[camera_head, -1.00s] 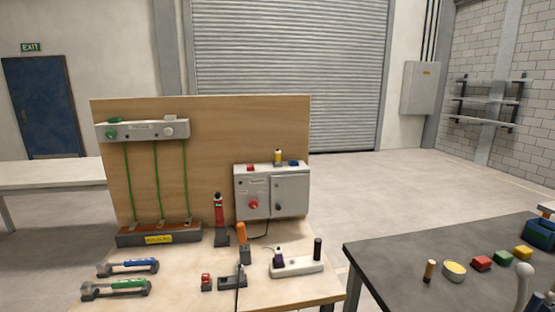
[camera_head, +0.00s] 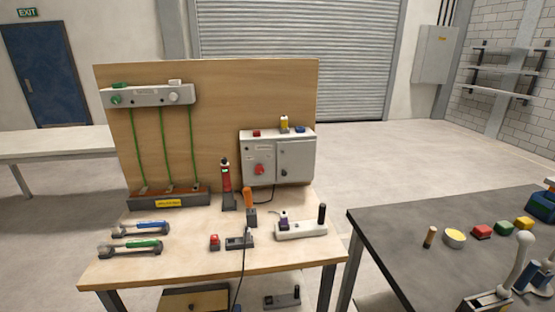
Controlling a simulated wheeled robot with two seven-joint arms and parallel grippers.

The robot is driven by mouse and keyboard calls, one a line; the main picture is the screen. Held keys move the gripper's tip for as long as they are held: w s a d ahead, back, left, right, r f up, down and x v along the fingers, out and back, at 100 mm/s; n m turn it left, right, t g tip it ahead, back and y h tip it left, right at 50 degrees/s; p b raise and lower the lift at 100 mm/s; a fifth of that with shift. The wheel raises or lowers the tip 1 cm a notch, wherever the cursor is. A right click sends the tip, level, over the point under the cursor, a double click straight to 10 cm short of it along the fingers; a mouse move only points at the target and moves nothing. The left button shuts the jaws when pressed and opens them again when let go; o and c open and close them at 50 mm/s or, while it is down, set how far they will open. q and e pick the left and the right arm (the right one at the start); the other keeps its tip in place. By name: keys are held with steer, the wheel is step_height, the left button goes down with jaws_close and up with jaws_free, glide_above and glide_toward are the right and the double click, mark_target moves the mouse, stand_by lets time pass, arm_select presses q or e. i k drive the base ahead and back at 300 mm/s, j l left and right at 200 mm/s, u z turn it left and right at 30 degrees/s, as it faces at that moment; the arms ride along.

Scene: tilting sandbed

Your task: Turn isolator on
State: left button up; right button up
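A light grey box (camera_head: 298,158) is mounted low on the right of the upright wooden board. A red rotary knob (camera_head: 259,170), which looks like the isolator switch, is on the left part of its front. A small dark knob or latch (camera_head: 284,172) is on the door at the right. The knob's exact position is too small to read.
A red block, a yellow-topped item and a blue block sit on the box. The wooden bench (camera_head: 200,262) holds a red tester (camera_head: 226,180), an orange-handled tool (camera_head: 248,200) and blue- and green-handled tools. A dark table (camera_head: 400,235) stands at the right, with a floor gap between.

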mark_target(259, 169)
steer(key=i+l+z, duration=0.1)
steer(key=i, duration=0.75)
